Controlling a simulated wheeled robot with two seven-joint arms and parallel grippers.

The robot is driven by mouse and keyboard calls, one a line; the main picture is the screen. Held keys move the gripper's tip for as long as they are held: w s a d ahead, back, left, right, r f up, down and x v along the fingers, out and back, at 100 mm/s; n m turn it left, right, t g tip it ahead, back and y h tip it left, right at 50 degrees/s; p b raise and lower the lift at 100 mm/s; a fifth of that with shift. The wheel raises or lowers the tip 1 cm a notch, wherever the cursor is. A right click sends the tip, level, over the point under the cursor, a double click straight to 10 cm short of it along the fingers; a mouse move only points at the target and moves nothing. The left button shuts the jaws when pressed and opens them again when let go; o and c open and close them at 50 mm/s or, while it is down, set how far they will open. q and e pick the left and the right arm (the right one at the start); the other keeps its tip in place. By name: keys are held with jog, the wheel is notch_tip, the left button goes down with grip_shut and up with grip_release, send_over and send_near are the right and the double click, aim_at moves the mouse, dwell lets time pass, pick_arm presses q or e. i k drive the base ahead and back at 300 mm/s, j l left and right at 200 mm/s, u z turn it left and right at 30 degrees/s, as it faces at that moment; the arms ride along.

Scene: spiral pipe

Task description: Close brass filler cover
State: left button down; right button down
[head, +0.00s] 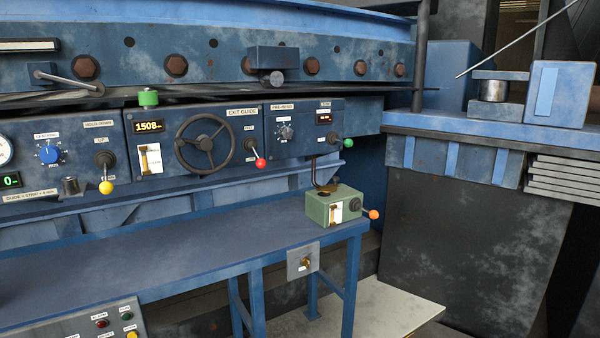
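A small green box (334,207) stands on the right end of the blue bench. A small brass-brown part (328,188) on its top, near the back left, looks like the filler cover; it is too small to tell how far open it stands. A thin dark pipe rises behind it to the panel. The box front has a white gauge strip, a dark round knob and a lever with an orange ball (374,214) pointing right. Neither of my grippers is in view.
The blue bench top (190,253) is clear left of the box. Behind it runs a control panel with a black handwheel (203,144) and levers with yellow, red and green balls. A button box (95,322) is at lower left. A grey plate with a brass fitting (303,262) hangs on the bench front.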

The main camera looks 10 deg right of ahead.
aim_at(331, 188)
jog(key=i+l+u, duration=0.2)
jog(key=i+l, duration=0.15)
jog(key=l, duration=0.25)
jog(key=i+l+u, duration=0.1)
jog(key=l, duration=0.2)
jog(key=i+l+u, duration=0.1)
jog(key=l, duration=0.25)
jog(key=i+l+u, duration=0.15)
jog(key=l, duration=0.2)
jog(key=i, duration=0.05)
